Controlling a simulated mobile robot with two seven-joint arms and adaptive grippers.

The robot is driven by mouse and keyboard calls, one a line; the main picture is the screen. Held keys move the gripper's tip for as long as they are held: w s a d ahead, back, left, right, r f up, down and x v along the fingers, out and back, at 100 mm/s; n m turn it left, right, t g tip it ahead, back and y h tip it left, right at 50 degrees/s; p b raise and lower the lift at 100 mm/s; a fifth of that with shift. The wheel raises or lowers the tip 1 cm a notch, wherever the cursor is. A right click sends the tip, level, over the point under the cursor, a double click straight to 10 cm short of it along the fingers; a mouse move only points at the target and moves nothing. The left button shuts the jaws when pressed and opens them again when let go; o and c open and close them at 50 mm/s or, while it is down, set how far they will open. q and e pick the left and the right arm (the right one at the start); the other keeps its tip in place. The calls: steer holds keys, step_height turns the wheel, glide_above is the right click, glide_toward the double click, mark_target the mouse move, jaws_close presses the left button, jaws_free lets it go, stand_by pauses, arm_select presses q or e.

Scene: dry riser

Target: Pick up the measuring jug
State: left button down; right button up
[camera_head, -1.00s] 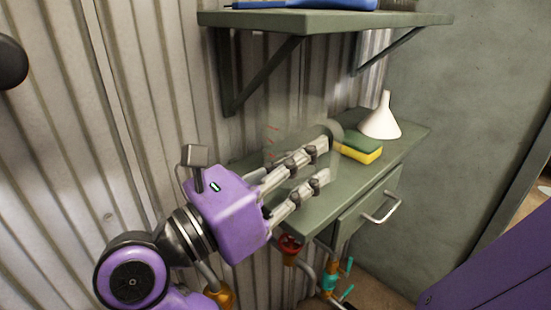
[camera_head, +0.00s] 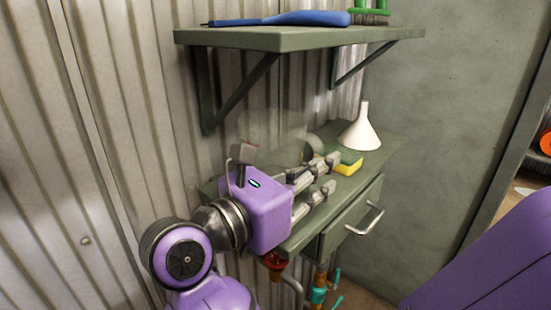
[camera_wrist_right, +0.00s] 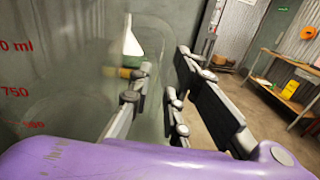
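The measuring jug (camera_head: 284,132) is clear and faint against the corrugated wall. It stands at the left end of the green worktop, partly hidden behind my right gripper. In the right wrist view, the jug (camera_wrist_right: 55,75) fills the left side, with red volume marks on its wall. My right gripper (camera_head: 333,173) is beside the jug, its fingers apart and pointing right. In the wrist view a gap shows between the fingers (camera_wrist_right: 165,85). I cannot tell whether the clear handle lies between them. My left gripper is out of view.
A white funnel (camera_head: 361,130) and a green-yellow sponge (camera_head: 348,163) are on the worktop (camera_head: 372,160), right of the gripper. A shelf (camera_head: 290,38) overhangs it, holding a blue-handled tool (camera_head: 290,18) and a green brush (camera_head: 370,14). A drawer handle (camera_head: 366,221) juts out in front.

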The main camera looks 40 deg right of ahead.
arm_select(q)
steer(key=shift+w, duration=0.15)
arm_select(e)
steer(key=shift+c, duration=0.5)
jaws_close()
